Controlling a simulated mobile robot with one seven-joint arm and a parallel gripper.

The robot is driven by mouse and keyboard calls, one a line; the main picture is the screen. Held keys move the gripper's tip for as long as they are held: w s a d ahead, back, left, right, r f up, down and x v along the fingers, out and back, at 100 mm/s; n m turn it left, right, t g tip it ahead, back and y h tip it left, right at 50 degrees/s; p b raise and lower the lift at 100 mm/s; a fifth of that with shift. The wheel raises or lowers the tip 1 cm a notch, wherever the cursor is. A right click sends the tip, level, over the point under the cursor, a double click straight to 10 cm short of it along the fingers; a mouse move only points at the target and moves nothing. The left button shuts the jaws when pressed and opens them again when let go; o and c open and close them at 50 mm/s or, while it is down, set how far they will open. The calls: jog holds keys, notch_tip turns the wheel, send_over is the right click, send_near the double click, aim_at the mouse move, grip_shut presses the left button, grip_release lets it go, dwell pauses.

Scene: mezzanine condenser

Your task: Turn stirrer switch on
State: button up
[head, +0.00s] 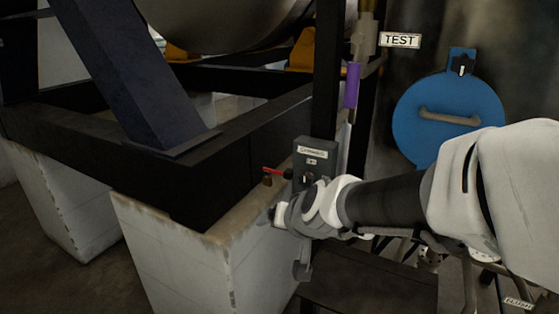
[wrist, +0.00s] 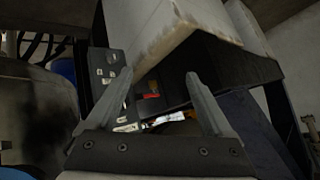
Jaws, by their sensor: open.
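A dark grey switch box (head: 328,153) stands upright at the end of the black frame in the head view. It has a white label too small to read surely, a small plate below it and a dark knob (head: 307,179). I cannot tell the knob's setting or whether this is the stirrer switch. My gripper (head: 272,215) is just below and left of the box, partly hidden by my wrist. In the wrist view my gripper (wrist: 159,76) has its fingers wide apart with nothing held between them. A grey panel with small labels (wrist: 103,68) shows beside the left finger.
A red lever (head: 277,170) sticks out left of the box. A pale concrete block (head: 205,250) stands below the black frame (head: 215,160). A purple-sleeved pipe (head: 352,85) rises behind the box. A blue round cover (head: 450,105) and a TEST sign (head: 400,40) are right.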

jog(key=w+a+f+m+t+h+p, duration=0.1)
jog(key=w+a+f+h, duration=0.1)
jog(key=w+f, duration=0.3)
jog(key=t+h+p, duration=0.5)
jog(key=t+h, duration=0.1)
jog(key=h, duration=0.4)
send_near(304, 183)
jog(key=shift+m, duration=0.4)
jog(key=x, duration=1.1)
jog(key=shift+d, duration=0.15)
grip_shut()
